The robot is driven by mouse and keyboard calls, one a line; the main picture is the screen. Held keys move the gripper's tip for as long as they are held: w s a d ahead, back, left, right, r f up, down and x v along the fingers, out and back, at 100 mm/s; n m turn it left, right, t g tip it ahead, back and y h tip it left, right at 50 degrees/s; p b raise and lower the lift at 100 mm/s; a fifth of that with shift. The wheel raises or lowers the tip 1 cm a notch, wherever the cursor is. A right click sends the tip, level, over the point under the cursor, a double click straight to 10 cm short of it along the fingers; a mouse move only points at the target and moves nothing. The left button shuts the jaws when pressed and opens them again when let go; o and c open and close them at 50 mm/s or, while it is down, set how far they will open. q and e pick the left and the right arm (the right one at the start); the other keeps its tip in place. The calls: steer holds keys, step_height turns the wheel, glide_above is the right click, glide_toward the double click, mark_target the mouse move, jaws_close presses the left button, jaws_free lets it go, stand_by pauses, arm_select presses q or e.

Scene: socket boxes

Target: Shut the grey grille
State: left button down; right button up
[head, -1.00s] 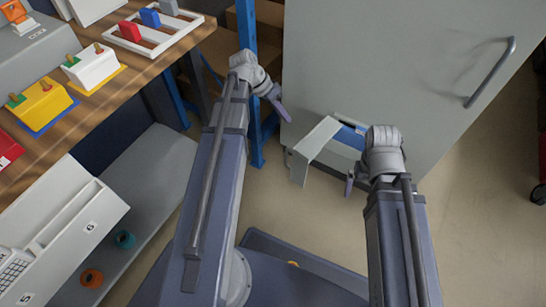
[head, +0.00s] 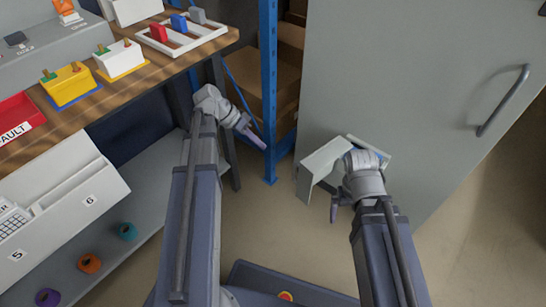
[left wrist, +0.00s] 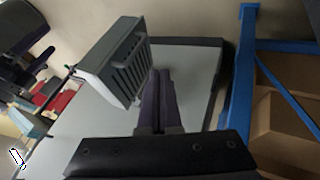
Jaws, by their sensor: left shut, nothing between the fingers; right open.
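The grey grille (head: 318,162) stands open, swung out from low on the grey cabinet door (head: 410,80). In the left wrist view its slotted face (left wrist: 127,68) is clear, beyond and above my fingers. My left gripper (head: 258,142) is shut and empty, left of the grille and apart from it, in front of the blue post. Its closed fingers show in the left wrist view (left wrist: 156,102). My right gripper (head: 336,208) is open, just below and right of the grille; its wrist hides part of the opening. I cannot tell whether it touches the grille.
A blue post (head: 269,90) stands left of the cabinet, with cardboard boxes (head: 265,75) behind it. A wooden bench (head: 120,85) with socket boxes is at the left, a grey shelf (head: 145,185) below it.

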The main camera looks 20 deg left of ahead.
arm_select(q)
steer(key=d+f+b, duration=0.7)
steer(key=d, duration=0.2)
steer(key=shift+w+d+f, duration=0.15)
steer(key=shift+w+f, duration=0.05)
steer(key=shift+f, duration=0.15)
